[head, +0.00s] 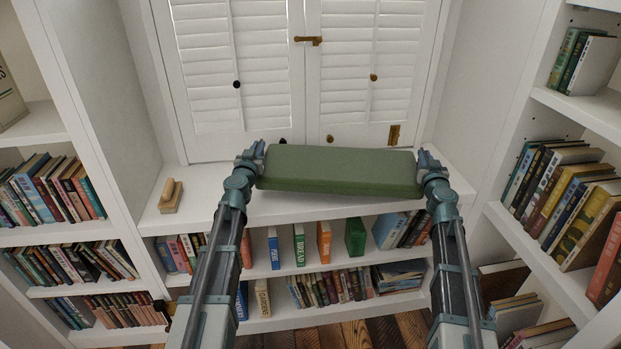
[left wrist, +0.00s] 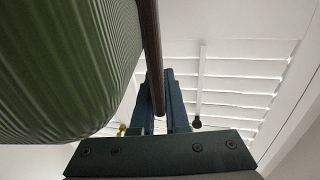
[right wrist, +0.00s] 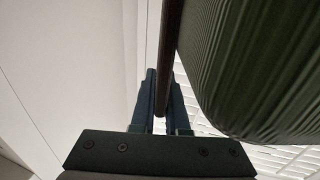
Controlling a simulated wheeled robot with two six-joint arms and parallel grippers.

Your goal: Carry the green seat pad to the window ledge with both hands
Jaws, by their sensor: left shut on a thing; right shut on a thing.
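The green seat pad (head: 340,170) is held level between my two grippers, in front of the white shutters. It overlaps the white window ledge (head: 290,208) in the head view; I cannot tell how high above it the pad is. My left gripper (head: 252,154) is at the pad's left end, shut on a dark brown bar (left wrist: 152,50) beside the ribbed green pad (left wrist: 60,70). My right gripper (head: 427,160) is at the right end, shut on a similar dark bar (right wrist: 170,55) next to the pad (right wrist: 255,70).
A wooden brush-like block (head: 171,196) lies at the ledge's left end. Shutters (head: 300,70) with knobs and a latch (head: 309,40) close the back. Bookshelves fill both sides, and books (head: 355,236) stand below the ledge.

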